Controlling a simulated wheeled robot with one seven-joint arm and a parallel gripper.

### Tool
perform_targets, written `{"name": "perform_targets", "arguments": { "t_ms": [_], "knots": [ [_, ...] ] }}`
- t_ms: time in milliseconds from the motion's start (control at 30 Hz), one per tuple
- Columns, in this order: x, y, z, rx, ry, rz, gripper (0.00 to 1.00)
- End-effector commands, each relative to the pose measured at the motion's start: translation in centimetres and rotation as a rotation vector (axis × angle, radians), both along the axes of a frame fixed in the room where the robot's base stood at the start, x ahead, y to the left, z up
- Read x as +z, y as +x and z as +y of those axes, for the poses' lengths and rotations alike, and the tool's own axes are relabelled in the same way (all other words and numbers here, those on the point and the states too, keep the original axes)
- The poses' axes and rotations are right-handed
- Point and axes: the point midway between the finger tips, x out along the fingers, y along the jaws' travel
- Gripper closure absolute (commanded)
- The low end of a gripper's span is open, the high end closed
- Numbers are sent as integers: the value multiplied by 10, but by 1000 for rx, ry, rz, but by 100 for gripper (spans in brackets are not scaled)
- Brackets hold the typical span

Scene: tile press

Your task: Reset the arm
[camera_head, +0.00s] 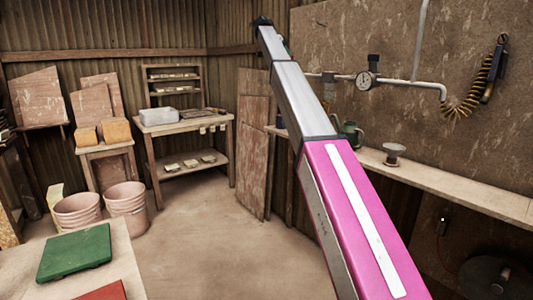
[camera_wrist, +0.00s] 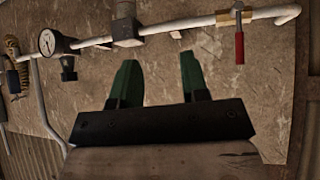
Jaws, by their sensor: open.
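My gripper (camera_wrist: 158,80) shows in the wrist view with its two dark green fingers spread apart and nothing between them. It faces the brown, scuffed wall panel (camera_wrist: 220,80), below a white pipe (camera_wrist: 185,24) in the picture. In the head view my pink and silver arm stretches up and away from the lower right to the upper middle. The gripper itself cannot be made out clearly there.
A pressure gauge (camera_head: 366,80) sits on the wall pipe, and a red-handled valve (camera_wrist: 239,46) shows in the wrist view. A ledge (camera_head: 450,184) runs along the right wall. Pink buckets (camera_head: 126,205) and a green slab (camera_head: 75,252) are at left. The middle floor is clear.

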Motion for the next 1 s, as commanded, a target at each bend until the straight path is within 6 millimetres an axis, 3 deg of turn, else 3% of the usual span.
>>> {"name": "perform_targets", "arguments": {
  "t_ms": [267, 467, 767, 1000],
  "knots": [
    [-72, -15, -12, 64, 9, 65, 59],
    [-155, -36, -24, 145, 25, 142, 59],
    [-336, -107, -53, 334, 80, 309, 59],
    [-468, -188, -74, 492, 141, 428, 59]
  ]
}}
